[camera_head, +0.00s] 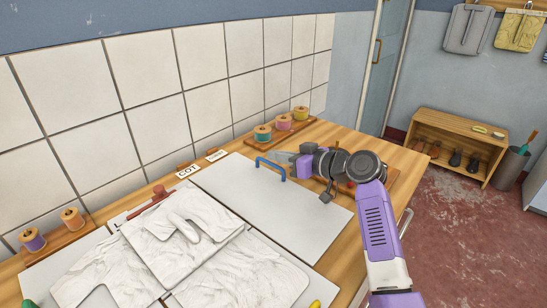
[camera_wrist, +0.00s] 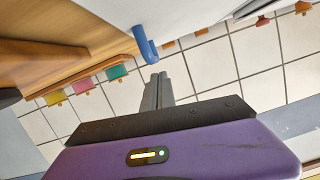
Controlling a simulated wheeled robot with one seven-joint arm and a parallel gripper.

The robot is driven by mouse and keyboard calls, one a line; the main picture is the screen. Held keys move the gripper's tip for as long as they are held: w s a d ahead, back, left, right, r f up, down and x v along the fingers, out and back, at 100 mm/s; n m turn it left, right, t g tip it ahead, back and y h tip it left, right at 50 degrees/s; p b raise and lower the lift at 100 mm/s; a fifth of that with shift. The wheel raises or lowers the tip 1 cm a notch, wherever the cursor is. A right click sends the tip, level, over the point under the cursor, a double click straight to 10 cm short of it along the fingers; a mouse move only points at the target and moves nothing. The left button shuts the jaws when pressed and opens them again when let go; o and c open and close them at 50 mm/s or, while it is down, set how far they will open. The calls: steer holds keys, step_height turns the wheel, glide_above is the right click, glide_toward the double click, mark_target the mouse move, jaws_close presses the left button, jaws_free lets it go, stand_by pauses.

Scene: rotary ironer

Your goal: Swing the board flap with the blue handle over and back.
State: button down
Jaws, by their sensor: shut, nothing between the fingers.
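The board flap (camera_head: 285,205) with the blue handle is a pale flat panel lying flat on the wooden counter. Its blue handle (camera_head: 270,169) stands up near the flap's back edge. My gripper (camera_head: 281,157) is shut and empty, just behind and to the right of the handle. In the wrist view the fingertips (camera_wrist: 158,78) are close together, just below the end of the blue handle (camera_wrist: 145,44). The flap's pale surface (camera_wrist: 105,14) fills the top there. I cannot tell whether the fingers touch the handle.
A white garment (camera_head: 190,255) lies over the boards at left, by a red handle (camera_head: 155,195). Thread spools (camera_head: 283,122) stand along the tiled wall behind. A label card (camera_head: 188,172) is behind the flap. A wooden shelf (camera_head: 455,145) stands at far right.

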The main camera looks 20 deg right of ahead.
steer(key=shift+w+d+f+m+b, duration=0.1)
steer(key=shift+d+f+m+b, duration=0.1)
steer(key=shift+f, duration=0.2)
steer(key=shift+d+f+m+b, duration=0.1)
steer(key=shift+f+m+b, duration=0.1)
steer(key=shift+f, duration=0.2)
steer(key=shift+a+f, duration=0.1)
